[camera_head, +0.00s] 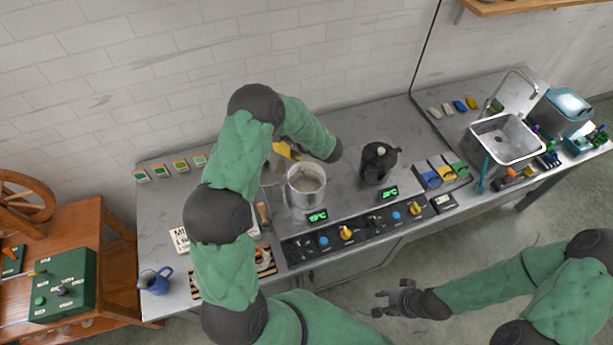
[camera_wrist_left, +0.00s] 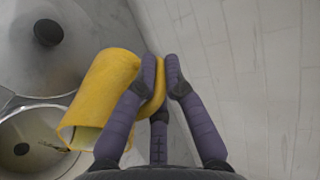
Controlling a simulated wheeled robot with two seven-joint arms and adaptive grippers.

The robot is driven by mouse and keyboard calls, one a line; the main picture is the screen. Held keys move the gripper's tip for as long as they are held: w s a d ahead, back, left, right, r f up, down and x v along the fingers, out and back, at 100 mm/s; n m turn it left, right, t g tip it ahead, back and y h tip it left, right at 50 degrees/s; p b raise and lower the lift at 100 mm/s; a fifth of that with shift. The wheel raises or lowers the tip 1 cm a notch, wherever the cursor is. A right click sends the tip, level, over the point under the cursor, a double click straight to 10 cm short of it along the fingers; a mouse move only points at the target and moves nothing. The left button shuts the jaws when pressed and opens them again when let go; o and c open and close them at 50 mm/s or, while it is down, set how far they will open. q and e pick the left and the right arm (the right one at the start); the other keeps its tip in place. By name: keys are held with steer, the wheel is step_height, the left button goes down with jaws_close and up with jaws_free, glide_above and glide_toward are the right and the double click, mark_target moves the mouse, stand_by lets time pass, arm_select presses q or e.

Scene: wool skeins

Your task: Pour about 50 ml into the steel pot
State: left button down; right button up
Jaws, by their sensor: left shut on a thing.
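The steel pot (camera_head: 307,199) stands upright and open on the left heater of the counter, pale inside. A yellow jug (camera_head: 287,150) is just behind the pot, partly hidden by my left arm. In the left wrist view my left gripper (camera_wrist_left: 161,72) is shut on the handle of this jug (camera_wrist_left: 103,88). The jug is tilted, its open mouth toward the lower left, by a round steel vessel's rim. I see no stream from it. My left fingers are hidden in the head view. My right gripper (camera_head: 379,303) is open and empty in front of the counter.
A black kettle (camera_head: 376,163) stands right of the pot. A control panel (camera_head: 345,236) with knobs and green displays runs along the front. A blue mug (camera_head: 155,282) is at the left front; the sink (camera_head: 501,143) is right. A tiled wall (camera_head: 165,60) is behind.

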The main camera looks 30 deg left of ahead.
arm_select(q)
steer(key=shift+s+d+f+y, duration=0.1)
steer(key=shift+d+y, duration=0.25)
steer(key=shift+y, duration=0.15)
stand_by(1.2)
steer(key=shift+d+b, duration=0.1)
steer(key=shift+b, duration=0.25)
steer(key=a+h+p, duration=0.2)
steer(key=a+r+g+h, duration=0.1)
steer(key=h, duration=0.1)
steer(key=shift+w+a+r+p, duration=0.1)
steer(key=shift+w+a+p, duration=0.05)
steer(key=shift+w+p, duration=0.25)
steer(key=shift+f+h+p, duration=0.2)
steer(key=shift+h+p, duration=0.1)
steer(key=shift+h, duration=0.1)
steer(key=shift+f, duration=0.15)
steer(key=shift+w+a+h+p, duration=0.15)
steer(key=shift+a+h+p, duration=0.05)
steer(key=shift+h+p, duration=0.2)
steer(key=shift+a+f, duration=0.1)
